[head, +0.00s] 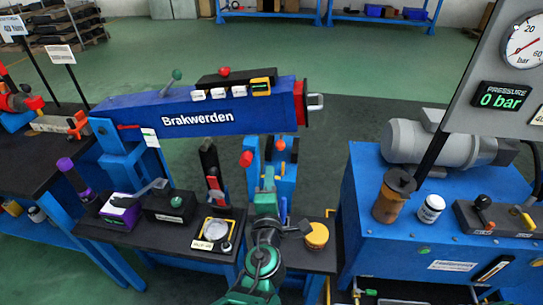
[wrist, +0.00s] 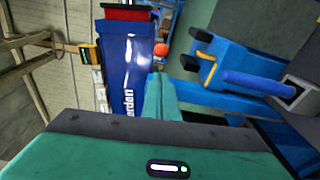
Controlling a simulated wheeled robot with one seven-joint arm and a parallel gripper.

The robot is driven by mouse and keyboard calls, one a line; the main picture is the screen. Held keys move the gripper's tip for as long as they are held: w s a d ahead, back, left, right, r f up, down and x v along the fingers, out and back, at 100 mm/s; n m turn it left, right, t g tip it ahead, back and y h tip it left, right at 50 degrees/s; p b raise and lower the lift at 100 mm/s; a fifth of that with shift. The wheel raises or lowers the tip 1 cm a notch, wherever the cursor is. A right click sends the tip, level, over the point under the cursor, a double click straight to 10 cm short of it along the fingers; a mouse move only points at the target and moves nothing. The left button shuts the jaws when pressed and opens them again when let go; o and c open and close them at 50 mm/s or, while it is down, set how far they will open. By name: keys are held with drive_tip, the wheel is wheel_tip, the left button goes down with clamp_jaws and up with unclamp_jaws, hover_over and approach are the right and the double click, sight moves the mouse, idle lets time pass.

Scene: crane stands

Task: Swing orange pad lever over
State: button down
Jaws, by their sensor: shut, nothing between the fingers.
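A small orange piece (head: 280,145) shows at the top of a blue stand (head: 285,180), just beyond my gripper in the head view. Another orange-red handle (head: 77,124) sits at the far left; I cannot tell for sure which is the pad lever. My green gripper (head: 267,180) is shut and empty, pointing away over the front bench, beside and in front of the blue stand. In the wrist view its fingers (wrist: 160,95) are together, with a blue bracket and rod (wrist: 258,84) to their right and a red-orange ball (wrist: 161,49) beyond. I see no clear contact.
A blue "Brakwerden" crane arm (head: 200,118) spans above the bench, left of my gripper. A red-knobbed lever (head: 246,158) stands close left. A round yellow-orange pad (head: 317,236) is at the right. A blue pump bench (head: 440,220) stands further right. Green floor behind is open.

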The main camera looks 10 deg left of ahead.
drive_tip(key=w, duration=0.9)
drive_tip(key=shift+w+a+f, duration=0.15)
drive_tip(key=shift+w+a, duration=0.25)
drive_tip(key=shift+a, duration=0.05)
